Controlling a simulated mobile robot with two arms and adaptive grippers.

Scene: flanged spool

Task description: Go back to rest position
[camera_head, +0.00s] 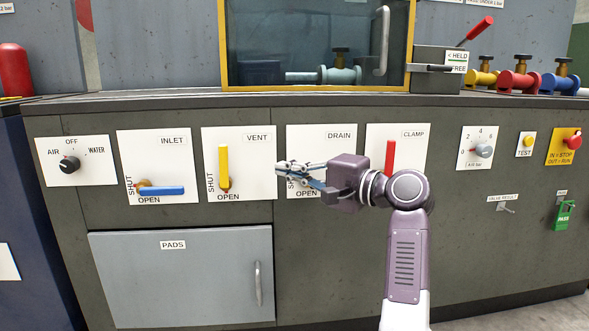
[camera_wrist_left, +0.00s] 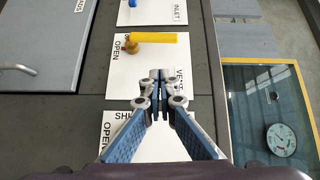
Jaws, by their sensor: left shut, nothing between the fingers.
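My left gripper (camera_head: 281,170) is in front of the bench panel, between the VENT plate (camera_head: 260,180) and the DRAIN plate (camera_head: 340,133). Its fingers point left and are shut with nothing held. In the left wrist view the gripper (camera_wrist_left: 160,76) has its fingertips together, short of the yellow VENT lever (camera_wrist_left: 158,39), with a visible gap in the picture. In the head view the yellow lever (camera_head: 224,166) is vertical. The DRAIN lever is hidden behind my gripper. My right gripper is not in view.
The blue INLET lever (camera_head: 162,190) lies horizontal; the red CLAMP lever (camera_head: 391,157) is vertical, just behind my wrist. The PADS door (camera_head: 180,280) below is closed. A yellow-framed window (camera_head: 318,88) with a handle (camera_head: 383,40) stands above the bench top. Coloured valves (camera_head: 520,80) stand at right.

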